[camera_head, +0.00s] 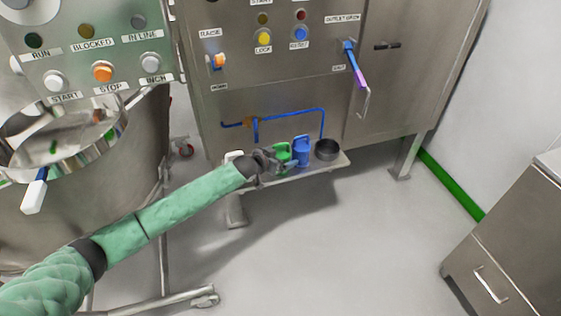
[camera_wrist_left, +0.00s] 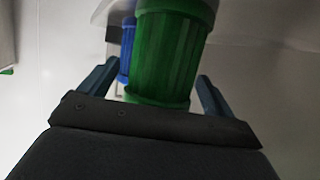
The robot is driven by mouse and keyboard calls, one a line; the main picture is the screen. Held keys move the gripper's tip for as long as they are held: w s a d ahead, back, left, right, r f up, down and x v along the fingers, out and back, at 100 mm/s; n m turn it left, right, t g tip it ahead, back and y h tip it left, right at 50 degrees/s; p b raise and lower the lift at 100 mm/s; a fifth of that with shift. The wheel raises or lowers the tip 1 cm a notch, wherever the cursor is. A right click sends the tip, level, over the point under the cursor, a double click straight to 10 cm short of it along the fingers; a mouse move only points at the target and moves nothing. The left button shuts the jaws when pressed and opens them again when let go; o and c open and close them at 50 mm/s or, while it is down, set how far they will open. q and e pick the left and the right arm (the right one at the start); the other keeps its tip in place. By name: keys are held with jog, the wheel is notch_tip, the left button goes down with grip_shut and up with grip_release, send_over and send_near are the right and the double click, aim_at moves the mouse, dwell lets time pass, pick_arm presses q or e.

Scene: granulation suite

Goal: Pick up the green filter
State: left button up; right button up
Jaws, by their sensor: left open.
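The green filter (camera_head: 283,152) stands on a small shelf low on the front of the steel cabinet, partly hidden by my left gripper in the head view. In the left wrist view the green filter (camera_wrist_left: 166,55) is a ribbed upright cylinder, close in front of the palm. My left gripper (camera_head: 272,164) is at the filter, and its fingers (camera_wrist_left: 160,88) are open, one on each side of it. A gap shows on the left side; I cannot tell whether the right finger touches. My right gripper is in neither view.
A blue filter (camera_head: 302,150) stands just right of the green one, also seen behind it in the left wrist view (camera_wrist_left: 127,48). A dark round bowl (camera_head: 326,149) is at the shelf's right end. A blue pipe (camera_head: 290,112) runs above.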

pick_arm(q)
jog(key=c, duration=1.2)
